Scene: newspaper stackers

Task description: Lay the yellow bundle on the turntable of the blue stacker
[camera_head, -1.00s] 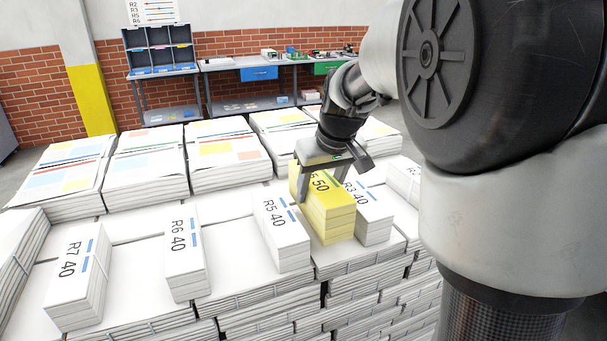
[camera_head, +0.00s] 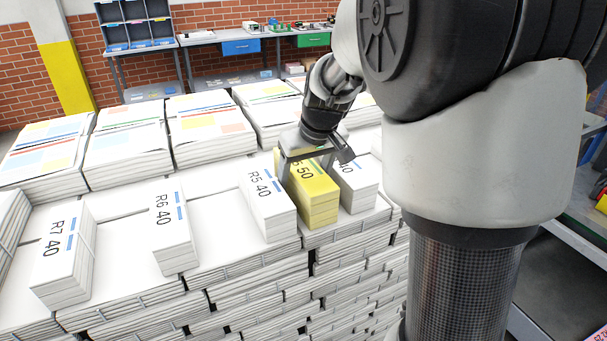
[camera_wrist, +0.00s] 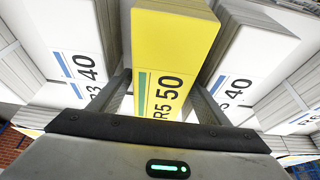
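In the wrist view the yellow bundle (camera_wrist: 172,40) fills the upper middle. My gripper (camera_head: 314,165) is over its top, with one finger on either side. The wrist view shows the fingers (camera_wrist: 160,88) straddling the bundle close to its edges. Their tips are hidden beside it, so I cannot tell whether they press on it. No turntable or blue stacker is in view that I can make out.
A white R5 40 bundle (camera_head: 268,208) stands close on the left and another white bundle (camera_head: 358,188) close on the right. R6 40 (camera_head: 173,232) and R7 40 (camera_head: 63,262) stand farther left. Newspaper piles (camera_head: 125,155) lie behind. A workbench (camera_head: 215,38) stands against the wall.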

